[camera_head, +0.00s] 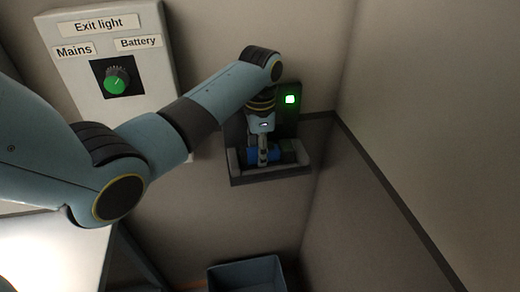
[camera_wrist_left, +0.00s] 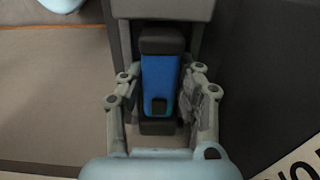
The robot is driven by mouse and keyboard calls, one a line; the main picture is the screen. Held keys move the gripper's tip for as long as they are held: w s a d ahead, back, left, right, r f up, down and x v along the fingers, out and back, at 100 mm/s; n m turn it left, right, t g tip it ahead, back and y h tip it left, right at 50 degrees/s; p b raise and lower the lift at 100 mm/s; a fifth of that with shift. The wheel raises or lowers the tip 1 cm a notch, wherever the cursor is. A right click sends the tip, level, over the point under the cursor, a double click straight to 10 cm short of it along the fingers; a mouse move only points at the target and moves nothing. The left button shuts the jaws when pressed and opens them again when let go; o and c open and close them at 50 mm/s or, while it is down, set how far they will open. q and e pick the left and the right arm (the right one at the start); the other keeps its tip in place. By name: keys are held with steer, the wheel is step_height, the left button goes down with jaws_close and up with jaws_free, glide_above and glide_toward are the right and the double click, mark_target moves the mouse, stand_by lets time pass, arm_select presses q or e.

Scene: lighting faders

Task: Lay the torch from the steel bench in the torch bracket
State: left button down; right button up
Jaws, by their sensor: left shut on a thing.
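The torch has a blue body and dark ends. In the head view the torch (camera_head: 248,154) lies in the torch bracket (camera_head: 270,175), a grey tray-like holder on the wall. My left gripper (camera_head: 262,163) reaches down from above into the bracket and is shut on the torch. In the left wrist view the torch (camera_wrist_left: 160,85) lies between the two fingers of my left gripper (camera_wrist_left: 162,100). The grey bracket (camera_wrist_left: 190,10) shows around its far end. Whether the torch touches the bracket's floor is hard to tell. My right gripper is not in view.
A green light (camera_head: 290,99) glows on the dark plate behind the bracket. An exit light panel (camera_head: 165,55) with a green knob (camera_head: 117,80) is on the wall at left. A blue-grey bin (camera_head: 246,274) stands below. A bright surface (camera_head: 45,250) is at lower left.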

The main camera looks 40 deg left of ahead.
arm_select(q)
steer(key=c, duration=0.8)
jaws_free()
steer(key=shift+c, duration=0.2)
steer(key=shift+o, duration=0.5)
steer(key=shift+o, duration=1.1)
steer(key=shift+r, duration=3)
